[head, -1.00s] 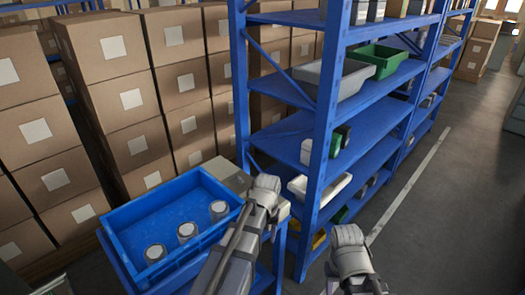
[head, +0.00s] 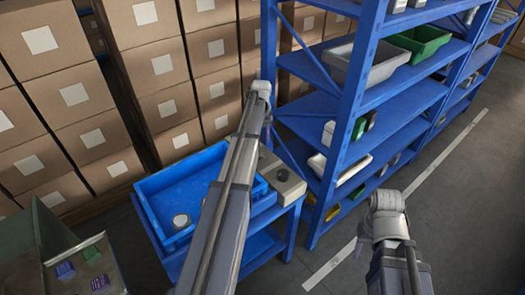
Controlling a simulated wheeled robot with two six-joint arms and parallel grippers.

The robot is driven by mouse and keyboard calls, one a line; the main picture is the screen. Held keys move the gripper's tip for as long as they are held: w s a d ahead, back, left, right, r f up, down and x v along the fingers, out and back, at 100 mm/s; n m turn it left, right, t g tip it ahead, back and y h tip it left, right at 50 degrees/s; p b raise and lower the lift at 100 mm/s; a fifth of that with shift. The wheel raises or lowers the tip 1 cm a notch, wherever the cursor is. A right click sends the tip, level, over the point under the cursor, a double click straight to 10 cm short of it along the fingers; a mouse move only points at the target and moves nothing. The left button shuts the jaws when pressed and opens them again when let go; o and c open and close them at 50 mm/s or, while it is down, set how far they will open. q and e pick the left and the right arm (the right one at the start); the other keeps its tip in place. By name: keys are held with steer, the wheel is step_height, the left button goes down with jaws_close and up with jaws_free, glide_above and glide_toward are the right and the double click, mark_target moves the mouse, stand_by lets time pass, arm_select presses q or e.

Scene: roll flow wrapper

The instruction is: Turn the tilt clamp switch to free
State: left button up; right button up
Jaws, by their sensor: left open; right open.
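A beige box (head: 288,190) stands beside the blue tray, on the blue cart. A dark round knob (head: 281,174) sits on its top. It may be the tilt clamp switch, but its label and setting are too small to read. My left gripper (head: 260,88) is open and empty, at the end of my outstretched arm, above and beyond the box in the picture. My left forearm hides part of the box and tray. My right gripper (head: 386,200) is open and empty, over the floor to the right of the cart.
The blue tray (head: 150,216) holds at least one grey cylinder (head: 181,222). Tall blue shelving (head: 345,140) stands close behind the box, with bins on it. Stacked cartons (head: 60,95) fill the back left. A grey-green bin or machine (head: 35,235) is at lower left. The right-hand floor is clear.

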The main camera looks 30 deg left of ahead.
mark_target(261, 154)
arm_select(q)
steer(key=shift+f+b, duration=3.75)
steer(key=shift+f, duration=0.1)
steer(key=shift+c, duration=0.2)
jaws_close()
